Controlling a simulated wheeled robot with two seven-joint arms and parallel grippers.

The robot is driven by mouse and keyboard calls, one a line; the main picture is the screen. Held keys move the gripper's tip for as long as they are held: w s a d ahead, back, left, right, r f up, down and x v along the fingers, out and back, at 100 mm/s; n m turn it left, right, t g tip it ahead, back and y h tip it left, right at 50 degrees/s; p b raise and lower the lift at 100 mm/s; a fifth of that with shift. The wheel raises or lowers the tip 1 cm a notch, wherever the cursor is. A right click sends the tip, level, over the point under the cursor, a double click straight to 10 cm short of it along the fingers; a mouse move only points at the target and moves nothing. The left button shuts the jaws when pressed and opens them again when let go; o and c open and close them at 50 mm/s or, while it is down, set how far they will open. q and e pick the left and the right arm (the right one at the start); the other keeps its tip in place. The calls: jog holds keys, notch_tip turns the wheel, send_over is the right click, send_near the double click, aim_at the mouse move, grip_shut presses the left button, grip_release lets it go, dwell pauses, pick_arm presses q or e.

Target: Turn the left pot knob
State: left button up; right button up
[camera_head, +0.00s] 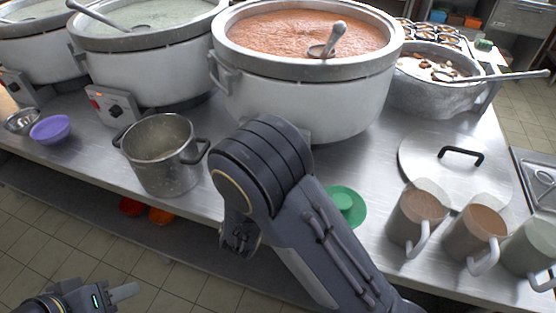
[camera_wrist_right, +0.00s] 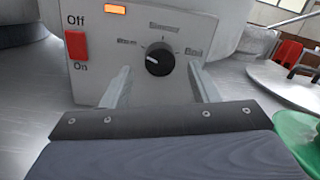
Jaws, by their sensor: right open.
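In the right wrist view a grey control panel (camera_wrist_right: 85,60) faces me, with a red Off/On switch (camera_wrist_right: 76,45), a lit orange lamp (camera_wrist_right: 116,9) and a round black knob (camera_wrist_right: 160,58). The knob's white mark points left. My right gripper (camera_wrist_right: 161,76) is open, its fingers on either side of the knob; contact cannot be told. In the head view my right arm hides this panel, in front of the large pot of orange congee (camera_head: 300,100). Another control box (camera_head: 112,106) stands before the pot to its left (camera_head: 150,75). My left gripper (camera_head: 122,293) is low at the left, away from the counter; its opening is unclear.
A steel saucepan (camera_head: 162,170) and a purple bowl (camera_head: 50,129) stand left of my right arm. A green lid (camera_head: 346,207), a large metal lid (camera_head: 455,175) and several filled mugs (camera_head: 418,212) are to its right. The floor at lower left is clear.

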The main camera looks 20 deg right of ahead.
jog(key=v, duration=0.6)
jog(key=shift+f, duration=0.1)
dwell(0.3)
